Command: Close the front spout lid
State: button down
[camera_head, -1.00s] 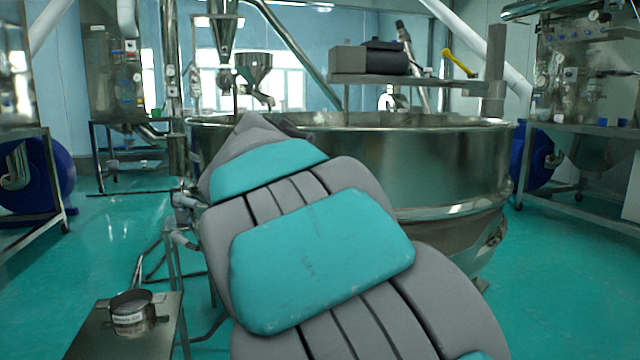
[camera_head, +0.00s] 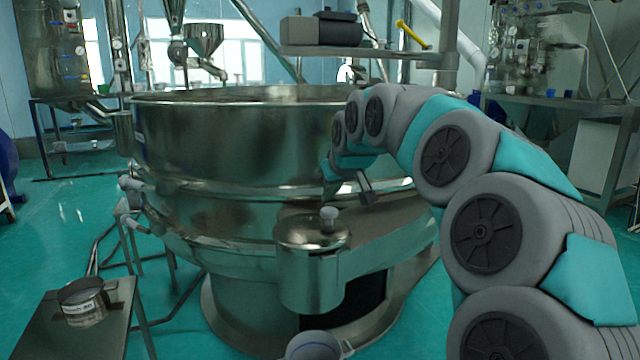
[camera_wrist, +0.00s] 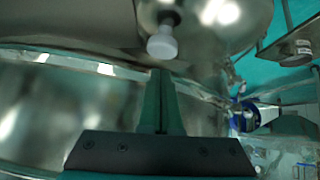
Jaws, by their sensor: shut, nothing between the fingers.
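The front spout (camera_head: 310,282) is a shiny metal cylinder on the near side of the big round sieve (camera_head: 230,150). Its round metal lid (camera_head: 300,232) lies flat over the spout's top, with a pale knob (camera_head: 329,215) standing up from it. I cannot tell whether the lid is fully seated.
A small table (camera_head: 40,335) with a labelled metal container (camera_head: 84,300) stands at lower left. A grey bucket (camera_head: 315,346) is on the floor below the spout. A shelf (camera_head: 350,52) with a yellow-handled tool (camera_head: 412,35) is above the sieve.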

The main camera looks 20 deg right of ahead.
jog(key=shift+d+f+m+y, duration=0.15)
jog(key=shift+d+f+y, duration=0.2)
jog(key=shift+f, duration=0.15)
jog(key=shift+d+f+m+y, duration=0.15)
jog(key=shift+d+f+y, duration=0.15)
jog(key=shift+f, duration=0.2)
jog(key=shift+a+r, duration=0.1)
jog(key=shift+r, duration=0.3)
jog(key=w+r+v, duration=0.2)
jog(key=v, duration=1)
jog(key=s+a+f+n+g, duration=0.2)
jog(key=s+a+f+g, duration=0.2)
jog(key=s+a+f, duration=0.85)
jog(key=s+a+f+m+g, duration=0.1)
jog(key=s+a+f+g, duration=0.1)
jog(key=s+f, duration=0.9)
jog(key=s+a+f+g, duration=0.2)
jog(key=s+f+g, duration=0.2)
jog(key=s+f, duration=0.7)
jog(key=shift+s+m+g, duration=0.3)
jog(key=shift+s+m, duration=0.1)
jog(key=shift+s, duration=0.1)
